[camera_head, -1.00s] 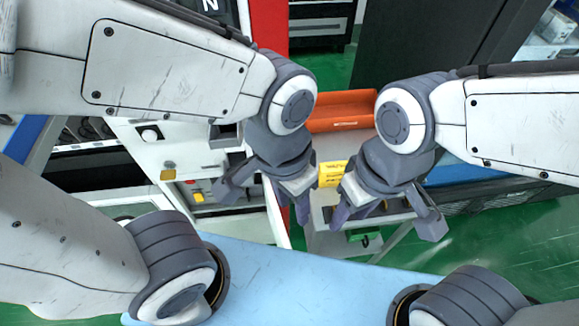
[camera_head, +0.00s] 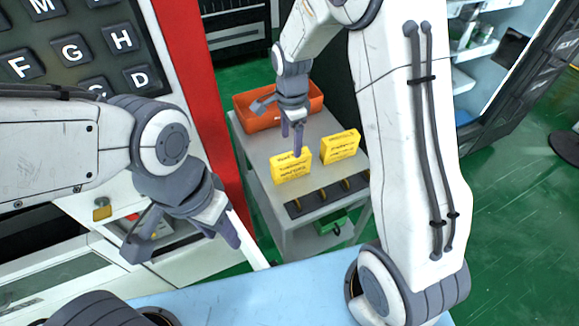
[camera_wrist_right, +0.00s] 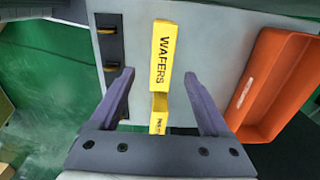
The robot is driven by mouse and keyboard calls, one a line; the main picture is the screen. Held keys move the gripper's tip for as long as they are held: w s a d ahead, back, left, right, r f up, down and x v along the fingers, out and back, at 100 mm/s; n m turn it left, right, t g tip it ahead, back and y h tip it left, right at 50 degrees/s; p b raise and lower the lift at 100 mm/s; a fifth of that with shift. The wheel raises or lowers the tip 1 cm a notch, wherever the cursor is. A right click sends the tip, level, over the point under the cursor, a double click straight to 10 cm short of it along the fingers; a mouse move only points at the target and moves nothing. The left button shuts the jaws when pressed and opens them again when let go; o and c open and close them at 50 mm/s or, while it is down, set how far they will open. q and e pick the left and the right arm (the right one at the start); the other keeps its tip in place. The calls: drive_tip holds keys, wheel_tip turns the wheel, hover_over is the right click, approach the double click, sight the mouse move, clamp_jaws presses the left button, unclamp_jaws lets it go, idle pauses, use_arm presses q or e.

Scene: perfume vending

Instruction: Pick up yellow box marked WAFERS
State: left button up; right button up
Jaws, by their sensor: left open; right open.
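The yellow box marked WAFERS (camera_wrist_right: 163,55) lies ahead of my right gripper (camera_wrist_right: 160,75) in the right wrist view, in line with the gap between the fingers. In the head view it appears to be the left yellow box (camera_head: 291,170) on a grey table. My right gripper (camera_head: 291,138) is open and empty, pointing down over this box, with one fingertip overlapping its top edge in the picture; contact cannot be told. My left gripper (camera_head: 183,240) is open and empty at the left, away from the boxes.
A second yellow box (camera_head: 340,147) stands to the right; it shows between the fingers in the wrist view (camera_wrist_right: 158,118), its lettering partly hidden. An orange bin (camera_head: 262,115) is behind on the grey table (camera_head: 262,143). A black strip (camera_head: 326,197) lies along the front. A red panel edges the left.

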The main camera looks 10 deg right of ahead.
sight(291, 156)
wheel_tip(291, 156, down, 4)
drive_tip(key=shift+f, duration=0.25)
drive_tip(key=shift+w+f+p, duration=0.2)
drive_tip(key=shift+f+p, duration=0.7)
drive_tip(key=shift+f, duration=1.75)
clamp_jaws()
